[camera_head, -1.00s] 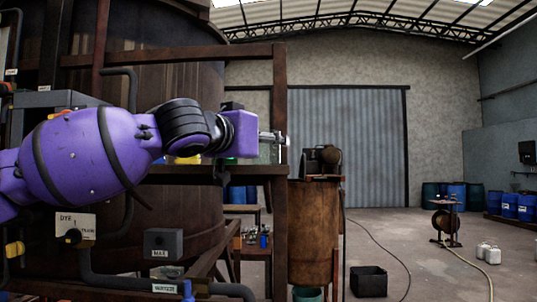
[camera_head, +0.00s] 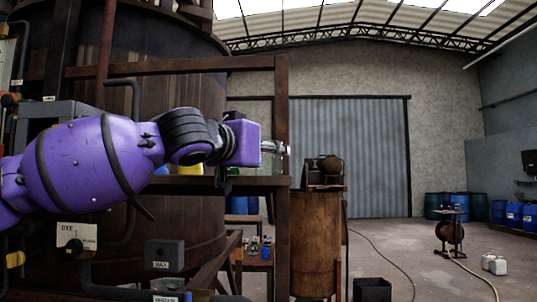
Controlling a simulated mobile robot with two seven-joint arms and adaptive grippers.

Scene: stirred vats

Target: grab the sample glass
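My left gripper (camera_head: 275,147) reaches in from the left on a purple arm, in front of the big dark vat (camera_head: 80,60) and above a rusty ledge (camera_head: 262,182). Its metal fingers point right and overlap a rusty upright post in the picture. They are small and seen side-on, so I cannot tell whether they are open or hold anything. I cannot make out a sample glass for sure. Several small coloured items (camera_head: 258,246) stand on a low stand behind the frame. My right gripper is not in view.
A rusty drum (camera_head: 315,240) stands just right of the post, with a machine (camera_head: 325,171) above it. A black crate (camera_head: 372,290) and a hose reel (camera_head: 450,234) are on the floor. A dye box (camera_head: 76,236) is lower left. Open floor lies to the right.

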